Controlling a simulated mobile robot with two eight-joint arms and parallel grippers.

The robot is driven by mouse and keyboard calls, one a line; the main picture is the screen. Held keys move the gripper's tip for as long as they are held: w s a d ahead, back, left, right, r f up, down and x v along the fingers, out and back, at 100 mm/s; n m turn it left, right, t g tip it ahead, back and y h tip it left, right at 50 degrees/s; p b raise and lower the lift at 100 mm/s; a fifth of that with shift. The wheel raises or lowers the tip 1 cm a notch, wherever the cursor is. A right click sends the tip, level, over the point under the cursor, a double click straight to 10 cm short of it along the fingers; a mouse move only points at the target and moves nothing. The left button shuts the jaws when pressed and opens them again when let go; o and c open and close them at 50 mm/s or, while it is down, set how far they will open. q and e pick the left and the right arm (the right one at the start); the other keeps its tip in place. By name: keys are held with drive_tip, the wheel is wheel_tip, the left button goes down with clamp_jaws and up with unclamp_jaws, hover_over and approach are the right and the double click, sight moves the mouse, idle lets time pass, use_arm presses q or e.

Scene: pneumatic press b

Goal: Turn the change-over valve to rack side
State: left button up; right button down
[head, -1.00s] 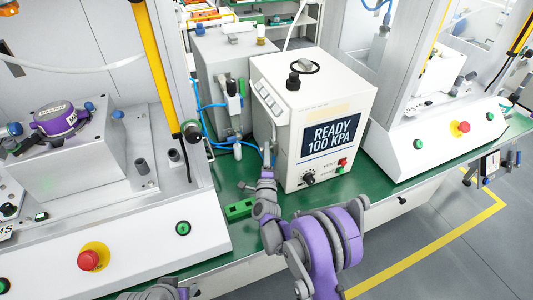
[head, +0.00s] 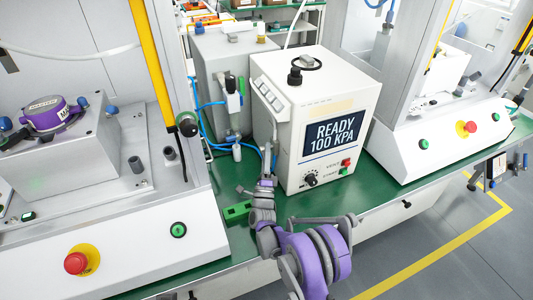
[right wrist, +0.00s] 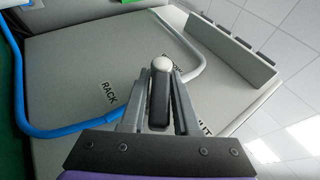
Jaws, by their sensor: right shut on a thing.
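The change-over valve's dark grey lever (right wrist: 158,100) with a pale rounded tip stands between the fingers of my right gripper (right wrist: 159,78) in the right wrist view. The gripper is shut on it. The lever points up in that view, between the label RACK (right wrist: 109,92) at left and a partly hidden label ending in "IT" (right wrist: 207,128) at right. In the head view my right gripper (head: 267,172) is at the left side of the white test unit (head: 310,110), whose screen reads READY 100 KPA. The arm hides the valve there. My left gripper is not in view.
A blue hose (right wrist: 75,132) and a pale bent tube (right wrist: 190,55) run near the valve. A grey box (head: 215,65) stands behind left. Press stations with red buttons (head: 76,263) flank the green bench (head: 375,185). A green block (head: 237,211) lies near my right wrist.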

drive_tip(key=c, duration=0.8)
unclamp_jaws()
drive_tip(key=shift+o, duration=0.2)
drive_tip(key=s+a, duration=0.2)
drive_tip(key=s, duration=1.1)
drive_tip(key=shift+f+b, duration=0.35)
drive_tip(key=shift+b, duration=0.05)
drive_tip(key=shift+c, duration=0.2)
